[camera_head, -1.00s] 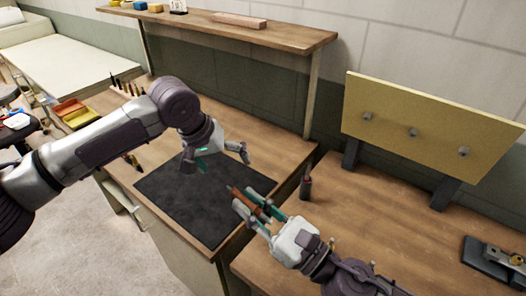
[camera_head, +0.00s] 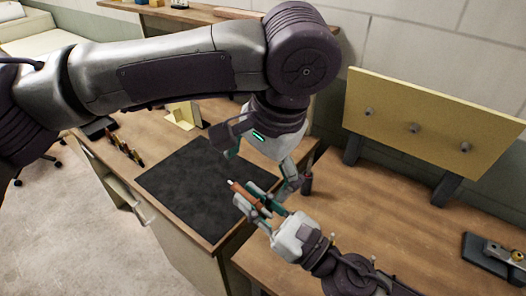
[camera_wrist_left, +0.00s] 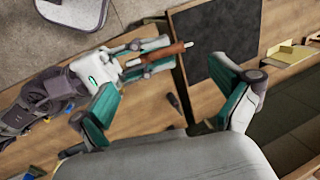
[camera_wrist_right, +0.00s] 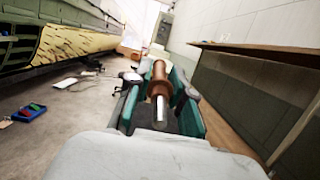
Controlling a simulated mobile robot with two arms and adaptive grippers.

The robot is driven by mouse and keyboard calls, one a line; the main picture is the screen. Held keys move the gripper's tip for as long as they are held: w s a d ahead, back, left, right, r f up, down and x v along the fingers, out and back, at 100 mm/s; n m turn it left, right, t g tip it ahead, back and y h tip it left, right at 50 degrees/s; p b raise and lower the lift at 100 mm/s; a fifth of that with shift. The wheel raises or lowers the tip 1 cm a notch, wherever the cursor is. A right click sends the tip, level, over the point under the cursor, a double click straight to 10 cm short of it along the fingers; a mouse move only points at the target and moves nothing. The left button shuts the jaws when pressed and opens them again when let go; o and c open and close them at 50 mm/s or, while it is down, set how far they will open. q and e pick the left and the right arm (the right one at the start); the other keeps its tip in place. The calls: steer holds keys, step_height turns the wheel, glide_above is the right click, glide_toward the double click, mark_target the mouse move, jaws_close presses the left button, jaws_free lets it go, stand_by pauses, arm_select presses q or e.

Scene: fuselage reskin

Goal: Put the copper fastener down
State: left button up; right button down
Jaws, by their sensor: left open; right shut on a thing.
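The copper fastener (camera_head: 245,192) is a copper-brown rod with a pale metal tip. My right gripper (camera_head: 254,205) is shut on it and holds it near the black mat's right side; I cannot tell how high above the mat. In the right wrist view the fastener (camera_wrist_right: 160,84) lies between the two teal finger pads. In the left wrist view the fastener (camera_wrist_left: 158,55) shows beyond my left gripper (camera_wrist_left: 170,108). My left gripper (camera_head: 262,168) is open and empty, with its fingers apart above and near the right gripper. The black mat (camera_head: 180,190) lies on the wooden bench.
A yellow panel (camera_head: 430,122) with several grey pegs stands on the right bench. A small dark cylinder (camera_head: 307,184) stands near the bench gap. A metal device (camera_head: 495,258) is at far right. A shelf (camera_head: 228,14) runs behind. The mat is clear.

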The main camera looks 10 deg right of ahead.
mark_target(249, 196)
arm_select(q)
steer(key=x, duration=0.6)
steer(key=shift+w+f, duration=0.1)
steer(key=shift+f, duration=0.3)
steer(key=shift+a, duration=0.1)
steer(key=c, duration=1.2)
arm_select(e)
steer(key=shift+r, duration=0.2)
steer(key=c, duration=1.1)
jaws_free()
steer(key=shift+o, duration=0.8)
steer(key=shift+f, duration=0.1)
steer(key=shift+s, duration=0.1)
